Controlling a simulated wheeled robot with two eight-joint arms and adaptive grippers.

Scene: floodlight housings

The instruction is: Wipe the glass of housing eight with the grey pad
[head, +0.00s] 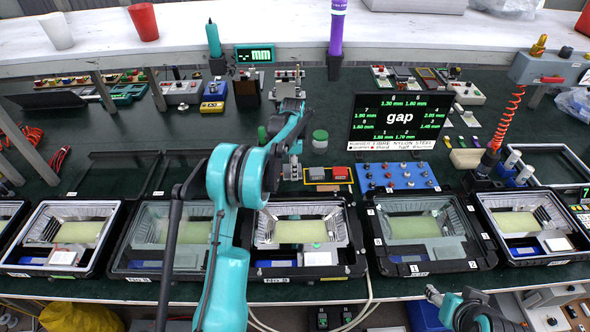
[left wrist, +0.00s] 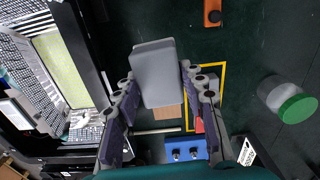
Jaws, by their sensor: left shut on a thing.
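My left gripper (head: 292,174) is over the dark bench, just behind the middle housing. In the left wrist view it is shut on the grey pad (left wrist: 156,72), a flat grey block between its fingers. The pad is above a yellow-outlined patch. Several floodlight housings stand in a row along the front: a far-left one (head: 35,269), a second (head: 118,269), the middle one (head: 256,269), one to its right (head: 380,262) and a far-right one (head: 514,259). I cannot read which is number eight. Part of my right arm shows at bottom right; its gripper's jaws are unclear.
A yellow-outlined patch (head: 309,190) holds small blocks. A blue board with knobs (head: 397,175) lies to its right, below the gap screen (head: 400,118). A green-lidded jar (head: 320,139) stands behind. Instruments line the back, and a red coiled hose (head: 508,118) hangs at right.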

